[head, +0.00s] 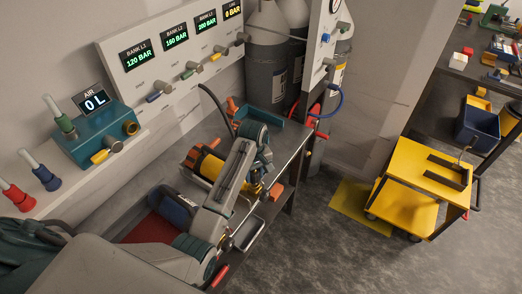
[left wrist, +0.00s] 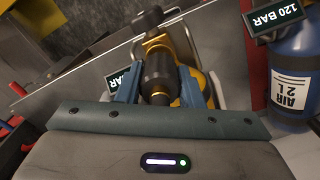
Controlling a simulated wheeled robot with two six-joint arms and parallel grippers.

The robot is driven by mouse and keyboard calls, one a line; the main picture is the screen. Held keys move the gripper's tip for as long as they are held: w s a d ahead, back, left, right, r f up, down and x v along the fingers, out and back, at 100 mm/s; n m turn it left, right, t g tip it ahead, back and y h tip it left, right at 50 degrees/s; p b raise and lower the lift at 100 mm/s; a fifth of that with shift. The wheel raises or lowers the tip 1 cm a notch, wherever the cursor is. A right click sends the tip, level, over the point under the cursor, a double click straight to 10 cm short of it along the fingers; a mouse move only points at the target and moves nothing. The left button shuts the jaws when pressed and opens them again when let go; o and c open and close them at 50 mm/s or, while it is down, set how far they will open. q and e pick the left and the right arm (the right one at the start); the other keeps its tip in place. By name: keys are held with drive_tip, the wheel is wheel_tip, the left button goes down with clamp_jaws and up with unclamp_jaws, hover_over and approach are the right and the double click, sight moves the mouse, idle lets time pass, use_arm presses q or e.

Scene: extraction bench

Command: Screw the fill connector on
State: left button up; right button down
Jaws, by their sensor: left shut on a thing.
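My left gripper (left wrist: 158,88) shows in the left wrist view with its two blue fingers on either side of a dark, ribbed cylindrical body, which looks like the fill connector (left wrist: 158,70). It is shut on it. Brass-coloured metal and a dark knob show just beyond the connector, at the yellow cylinder (left wrist: 213,90). In the head view the yellow cylinder (head: 207,163) lies on the bench, and my left arm hides much of its valve end. Whether the connector's thread is engaged cannot be told. My right gripper is not in view.
A blue cylinder (head: 172,208) marked AIR 2 L lies beside the yellow one, on a red mat (head: 147,230). A teal air unit (head: 97,134) reading 0 L and a gauge panel (head: 172,60) line the wall.

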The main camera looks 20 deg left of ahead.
use_arm(q)
drive_tip(key=shift+f, duration=0.7)
drive_tip(key=shift+r+m+p, duration=0.2)
drive_tip(key=shift+m+p, duration=0.2)
drive_tip(key=shift+m, duration=0.1)
drive_tip(key=shift+f+m, duration=0.2)
drive_tip(key=shift+m, duration=0.5)
drive_tip(key=m, duration=0.6)
drive_tip(key=shift+m, duration=0.4)
drive_tip(key=o, duration=1.3)
drive_tip(key=shift+c, duration=0.2)
